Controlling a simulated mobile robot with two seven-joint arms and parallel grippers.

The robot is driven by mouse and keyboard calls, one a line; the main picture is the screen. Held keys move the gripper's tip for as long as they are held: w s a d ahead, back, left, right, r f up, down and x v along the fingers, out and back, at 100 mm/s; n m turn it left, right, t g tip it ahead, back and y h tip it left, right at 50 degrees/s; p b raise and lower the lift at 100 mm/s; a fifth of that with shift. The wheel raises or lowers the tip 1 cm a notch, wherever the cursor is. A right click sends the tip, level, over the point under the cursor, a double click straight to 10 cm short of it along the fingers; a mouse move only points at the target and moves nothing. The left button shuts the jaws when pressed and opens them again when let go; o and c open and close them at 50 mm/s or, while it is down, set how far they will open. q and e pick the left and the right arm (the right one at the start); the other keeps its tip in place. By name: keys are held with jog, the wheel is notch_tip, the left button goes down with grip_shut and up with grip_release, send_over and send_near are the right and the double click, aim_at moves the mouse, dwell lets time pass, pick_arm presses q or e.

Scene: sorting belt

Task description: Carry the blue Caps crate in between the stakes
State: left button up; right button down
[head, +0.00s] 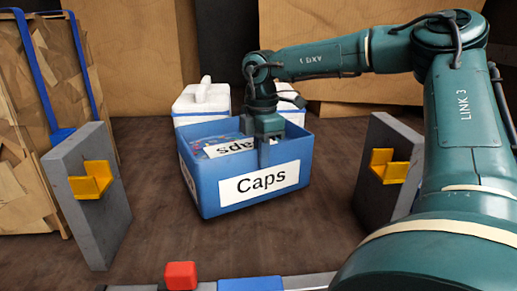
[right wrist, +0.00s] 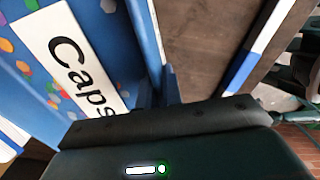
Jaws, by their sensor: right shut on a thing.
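The blue Caps crate (head: 210,185) is in the middle of the head view, turned slightly, with a white label on its near wall and coloured bits inside. My right gripper (head: 263,152) is shut on the top of its near wall. In the right wrist view the crate wall (right wrist: 140,35) runs between the fingers (right wrist: 166,88). Two grey stakes with yellow brackets stand left (head: 82,215) and right (head: 405,135) of the crate, which appears farther back than the left stake. I cannot tell whether its base touches the floor. My left gripper is not in view.
White containers with blue lower parts (head: 188,105) stand close behind the crate. Cardboard in a blue frame (head: 40,75) is at the left. A red block (head: 181,275) sits on a grey edge (head: 137,288) at the front. Brown floor between the stakes is clear.

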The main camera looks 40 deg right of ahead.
aim_at(261, 173)
jog(key=shift+w+f+p, duration=0.15)
jog(key=shift+f+p, duration=0.15)
jog(key=shift+f, duration=1.9)
jog(key=shift+f, duration=0.25)
jog(key=c, duration=1.6)
grip_release()
jog(key=shift+s, duration=0.2)
jog(key=shift+o, duration=0.2)
jog(key=shift+a, duration=0.1)
notch_tip(261, 173, up, 12)
jog(key=shift+r+b, duration=0.15)
jog(key=shift+b, duration=0.35)
